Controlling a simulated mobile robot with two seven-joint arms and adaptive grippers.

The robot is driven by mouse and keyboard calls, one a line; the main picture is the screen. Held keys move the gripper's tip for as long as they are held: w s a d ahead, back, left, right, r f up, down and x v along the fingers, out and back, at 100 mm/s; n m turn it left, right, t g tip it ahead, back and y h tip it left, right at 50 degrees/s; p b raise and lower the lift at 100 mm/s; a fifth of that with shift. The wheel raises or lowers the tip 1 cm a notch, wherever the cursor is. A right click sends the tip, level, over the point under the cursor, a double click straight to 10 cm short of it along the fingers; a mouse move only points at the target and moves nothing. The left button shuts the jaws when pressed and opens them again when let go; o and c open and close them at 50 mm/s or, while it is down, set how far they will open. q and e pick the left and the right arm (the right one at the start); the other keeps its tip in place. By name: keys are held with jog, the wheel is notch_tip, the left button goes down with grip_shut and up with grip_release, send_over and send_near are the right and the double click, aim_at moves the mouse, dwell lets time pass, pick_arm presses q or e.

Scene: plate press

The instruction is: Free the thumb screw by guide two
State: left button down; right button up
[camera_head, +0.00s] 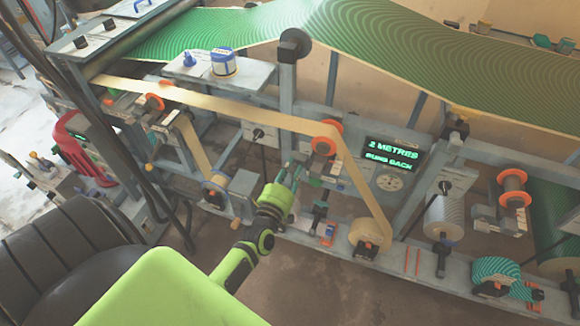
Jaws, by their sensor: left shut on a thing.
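My left gripper (299,170) reaches up from the bottom centre on its lime-green wrist. It is shut on a small part on the frame below the middle orange-flanged guide roller (326,138). That part looks like the thumb screw, but the fingers hide it and its thread cannot be seen. A tan web runs over this roller and down to a tan roll (371,240). Other orange-flanged guides stand at left (155,104) and right (513,186). I cannot read which guide is numbered two. My right gripper is out of view.
A black display (393,154) reads "2 METRES RUNG BACK". A striped green web (430,45) spans above. A lower rail (420,262) carries small tools and a teal roll (496,272). Bare floor shows at bottom centre.

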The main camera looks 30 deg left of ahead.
pick_arm(q)
jog(key=shift+d+f+n, duration=0.2)
jog(key=shift+n, duration=0.4)
dwell(3.6)
jog(key=c, duration=1.2)
grip_release()
jog(key=shift+r, duration=0.1)
jog(key=shift+s, duration=0.3)
jog(key=v, duration=1.1)
jog(key=shift+s+d, duration=0.1)
jog(key=shift+s, duration=0.1)
